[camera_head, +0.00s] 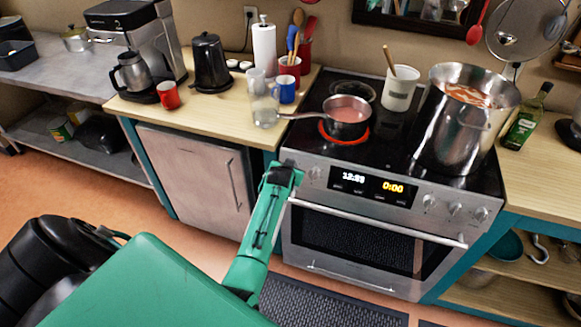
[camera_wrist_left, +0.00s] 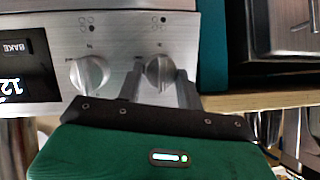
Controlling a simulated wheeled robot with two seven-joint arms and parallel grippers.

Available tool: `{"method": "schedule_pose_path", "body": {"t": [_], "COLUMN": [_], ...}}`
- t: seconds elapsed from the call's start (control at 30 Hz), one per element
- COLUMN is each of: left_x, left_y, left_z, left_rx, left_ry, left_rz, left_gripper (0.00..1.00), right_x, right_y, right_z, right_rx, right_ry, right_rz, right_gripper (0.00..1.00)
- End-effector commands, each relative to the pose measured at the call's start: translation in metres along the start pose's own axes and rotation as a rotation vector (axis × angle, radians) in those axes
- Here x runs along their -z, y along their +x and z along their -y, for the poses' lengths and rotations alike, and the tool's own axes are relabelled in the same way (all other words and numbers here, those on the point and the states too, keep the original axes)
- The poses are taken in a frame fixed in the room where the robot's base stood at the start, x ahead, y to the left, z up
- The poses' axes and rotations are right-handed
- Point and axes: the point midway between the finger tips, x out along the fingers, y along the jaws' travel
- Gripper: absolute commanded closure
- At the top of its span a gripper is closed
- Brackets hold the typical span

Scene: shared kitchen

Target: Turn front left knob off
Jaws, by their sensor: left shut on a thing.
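The stove (camera_head: 375,225) has a steel front with knobs on both sides of its display. My left gripper (camera_head: 287,168) is at the left end of this panel. In the left wrist view, which is upside down, the left gripper (camera_wrist_left: 160,84) has its fingers on either side of the outermost left knob (camera_wrist_left: 157,68) and is shut on it. The neighbouring knob (camera_wrist_left: 92,72) is free; it also shows in the head view (camera_head: 315,172). The front left burner (camera_head: 325,132) glows red under a saucepan (camera_head: 346,117). My right gripper is out of view.
A tall steel pot (camera_head: 450,125) and a white crock (camera_head: 400,88) stand on the cooktop. The oven handle (camera_head: 380,225) juts out below the panel. A glass pitcher (camera_head: 263,103) stands on the counter near the saucepan's handle.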

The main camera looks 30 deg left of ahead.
Motion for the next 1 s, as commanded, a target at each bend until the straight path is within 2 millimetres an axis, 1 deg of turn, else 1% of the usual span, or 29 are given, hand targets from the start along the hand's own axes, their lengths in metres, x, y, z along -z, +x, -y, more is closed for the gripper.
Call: {"method": "schedule_pose_path", "body": {"t": [0.2, 0.57, 0.6, 0.67, 0.7, 1.0], "left_x": [-0.0012, -0.0009, -0.0008, -0.0007, -0.0006, -0.0003], "left_y": [0.0003, 0.0003, 0.0003, 0.0002, 0.0002, -0.0011], "left_z": [0.0001, 0.0001, 0.0001, 0.0001, 0.0001, 0.0002], "left_rx": [-0.010, -0.010, -0.010, -0.010, -0.010, -0.010], "left_ry": [-0.029, -0.031, -0.030, -0.030, -0.030, -0.029], "left_rz": [0.004, 0.003, 0.003, 0.003, 0.003, 0.002], "left_gripper": [0.86, 0.86, 0.55, 0.44, 0.42, 0.42], "right_x": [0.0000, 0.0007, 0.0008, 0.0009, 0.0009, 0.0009], "right_y": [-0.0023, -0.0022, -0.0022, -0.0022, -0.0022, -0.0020], "right_z": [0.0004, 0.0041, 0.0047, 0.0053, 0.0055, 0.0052], "right_rx": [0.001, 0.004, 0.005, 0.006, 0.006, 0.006], "right_ry": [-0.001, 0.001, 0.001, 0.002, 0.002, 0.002], "right_rz": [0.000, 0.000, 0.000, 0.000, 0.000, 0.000], "right_gripper": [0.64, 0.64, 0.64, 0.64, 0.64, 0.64]}}
